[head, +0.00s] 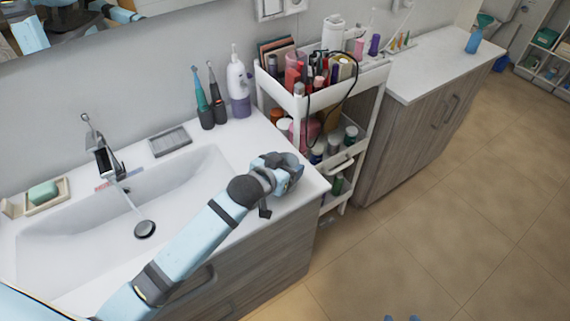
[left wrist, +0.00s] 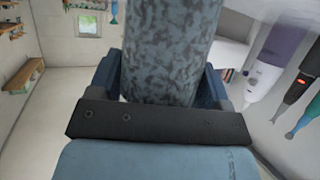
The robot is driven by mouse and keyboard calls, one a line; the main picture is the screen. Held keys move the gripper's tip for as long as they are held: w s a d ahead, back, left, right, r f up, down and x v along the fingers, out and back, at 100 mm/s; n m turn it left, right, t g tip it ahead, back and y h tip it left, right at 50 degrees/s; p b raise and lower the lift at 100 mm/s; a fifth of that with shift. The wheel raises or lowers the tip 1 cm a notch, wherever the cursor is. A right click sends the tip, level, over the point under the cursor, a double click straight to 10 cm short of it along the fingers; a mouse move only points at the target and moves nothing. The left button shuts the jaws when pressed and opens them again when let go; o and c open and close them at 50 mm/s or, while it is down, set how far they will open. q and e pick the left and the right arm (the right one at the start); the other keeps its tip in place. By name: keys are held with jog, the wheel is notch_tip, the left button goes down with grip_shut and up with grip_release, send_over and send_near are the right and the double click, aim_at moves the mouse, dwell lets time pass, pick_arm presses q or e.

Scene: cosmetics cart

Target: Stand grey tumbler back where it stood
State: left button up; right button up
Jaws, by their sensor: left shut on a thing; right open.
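The grey tumbler (left wrist: 170,50), with a mottled blue-grey surface, fills the upper middle of the left wrist view between the fingers of my left gripper (left wrist: 165,85). My left gripper is shut on it. In the head view my left gripper (head: 288,174) is over the right end of the white washbasin counter (head: 258,137). The tumbler is hard to make out there, mostly hidden by the gripper; I cannot tell whether it touches the counter. Only the blue tips of my right gripper (head: 401,318) show at the bottom edge, apart and empty.
Two electric toothbrushes (head: 202,105) and a white-and-purple oral irrigator (head: 238,85) stand at the back of the counter. A loaded cosmetics cart (head: 290,101) stands close to its right. The basin (head: 190,185) lies left of my gripper.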

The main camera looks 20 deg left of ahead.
pick_arm(q)
jog(key=shift+f, duration=0.1)
jog(key=o, duration=0.9)
jog(key=shift+s+r, duration=0.1)
jog(key=shift+r, duration=0.1)
jog(key=v, duration=1.2)
jog(key=shift+b, duration=0.35)
